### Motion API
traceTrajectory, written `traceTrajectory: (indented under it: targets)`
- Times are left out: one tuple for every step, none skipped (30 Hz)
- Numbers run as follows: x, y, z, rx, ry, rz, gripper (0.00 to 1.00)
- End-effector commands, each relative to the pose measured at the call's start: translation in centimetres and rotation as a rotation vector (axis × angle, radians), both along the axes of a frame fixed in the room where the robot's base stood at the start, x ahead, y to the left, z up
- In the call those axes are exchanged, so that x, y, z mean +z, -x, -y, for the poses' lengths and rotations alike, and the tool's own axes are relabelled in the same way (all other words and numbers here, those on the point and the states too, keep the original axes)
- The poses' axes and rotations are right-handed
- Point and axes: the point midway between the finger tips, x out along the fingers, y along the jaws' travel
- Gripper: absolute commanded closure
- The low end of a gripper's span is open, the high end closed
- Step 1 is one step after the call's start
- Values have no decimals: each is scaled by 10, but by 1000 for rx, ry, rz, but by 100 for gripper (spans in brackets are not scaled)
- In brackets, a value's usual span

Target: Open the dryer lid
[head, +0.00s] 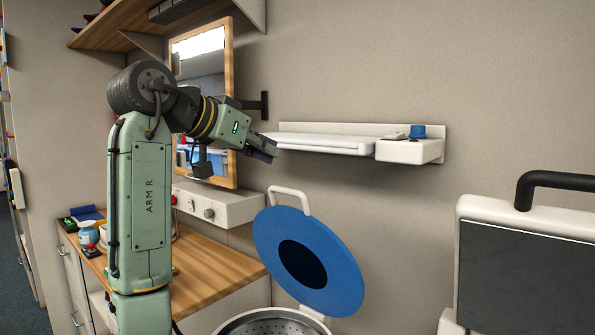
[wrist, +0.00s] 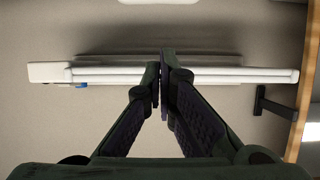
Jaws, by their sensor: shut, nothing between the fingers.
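The blue round lid (head: 267,233) has a dark round centre and a white loop handle (head: 290,193) at its upper edge. It stands raised and tilted above a perforated metal drum (head: 265,326), whose mouth is partly visible at the bottom edge. I take this to be the dryer. My gripper (head: 272,146) is above the lid and its handle, apart from both, near the left end of a white wall shelf. In the wrist view my gripper (wrist: 162,60) has its fingertips together with nothing between them. The lid is not in the wrist view.
The white wall shelf (head: 320,145) carries a box with a blue knob (head: 418,131) at its right end. A wood-framed mirror (head: 236,60) and a wooden counter (head: 200,275) are at left. A dark-fronted white panel with a black handle (head: 560,180) stands at right.

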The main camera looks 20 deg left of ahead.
Motion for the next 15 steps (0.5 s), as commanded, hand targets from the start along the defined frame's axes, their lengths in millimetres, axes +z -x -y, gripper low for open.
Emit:
traceTrajectory:
  targets:
    - [-1,-2,1,0,0,-2,100]
    - [-1,-5,1,-1,1,-2,100]
    - [-3,-9,3,0,1,-3,100]
    - [-5,-12,4,-1,1,-4,100]
    - [-6,-16,6,-1,1,-3,100]
    - [-9,-23,9,-2,0,-3,100]
    - [-11,-28,11,-2,1,-4,100]
    - [-13,-34,13,-2,2,-4,100]
    - [-17,-41,16,-2,1,-4,100]
    - [-19,-47,18,-2,1,-4,100]
    - [-22,-53,20,-2,2,-4,100]
    - [-25,-60,22,-2,1,-4,100]
    - [-27,-66,25,-2,1,-3,100]
    - [-30,-72,27,-2,1,-4,100]
    - [-33,-79,29,-1,1,-2,100]
